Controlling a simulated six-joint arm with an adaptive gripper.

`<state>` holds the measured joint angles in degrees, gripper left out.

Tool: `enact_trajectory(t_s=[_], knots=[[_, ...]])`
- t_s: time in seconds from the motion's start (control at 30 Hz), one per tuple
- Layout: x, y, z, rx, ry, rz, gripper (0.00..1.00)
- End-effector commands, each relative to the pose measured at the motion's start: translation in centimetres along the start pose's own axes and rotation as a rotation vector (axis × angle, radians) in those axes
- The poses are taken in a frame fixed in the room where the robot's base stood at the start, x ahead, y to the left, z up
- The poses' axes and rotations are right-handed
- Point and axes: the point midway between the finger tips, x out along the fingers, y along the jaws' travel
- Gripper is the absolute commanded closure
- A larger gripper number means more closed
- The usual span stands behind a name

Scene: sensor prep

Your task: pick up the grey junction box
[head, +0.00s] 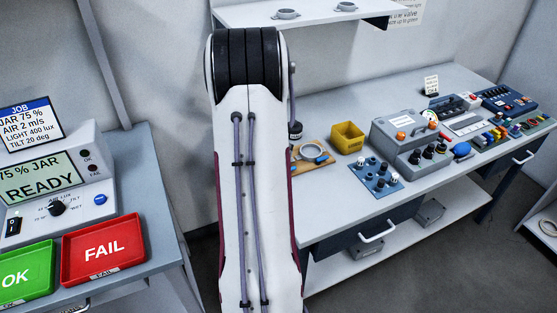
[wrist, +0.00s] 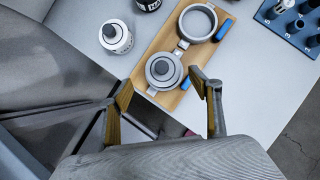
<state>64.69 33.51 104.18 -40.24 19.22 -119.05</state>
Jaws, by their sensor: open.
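Two grey boxes stand on the lower shelf under the bench in the head view: one at the right (head: 430,212) and one further left (head: 364,248), partly behind a drawer handle. I cannot tell which is the junction box. The wrist view shows neither clearly. My gripper (wrist: 160,84) is open and empty in the wrist view, with its fingertips at the near end of a wooden board (wrist: 163,47). A round grey piece (wrist: 163,70) sits on the board between and beyond the fingers. In the head view my arm hides the gripper.
A grey ring with a blue handle (wrist: 198,23) lies on the board. A white jar with a black cap (wrist: 115,37) stands to its left. A yellow bin (head: 347,138), a blue knob block (head: 376,177) and a grey instrument case (head: 404,128) stand on the bench (head: 335,208).

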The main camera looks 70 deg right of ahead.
Motion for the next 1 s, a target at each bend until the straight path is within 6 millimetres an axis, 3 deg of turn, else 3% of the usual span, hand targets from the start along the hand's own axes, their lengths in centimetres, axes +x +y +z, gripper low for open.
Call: enact_trajectory(t_s=[0.27,0.7,1.0], knots=[[1.0,-0.2,0.1,0.000,0.001,-0.001,0.37],[4.8,-0.6,0.5,-0.001,0.001,-0.001,0.37],[5.2,-0.6,0.6,0.000,0.000,0.000,0.37]])
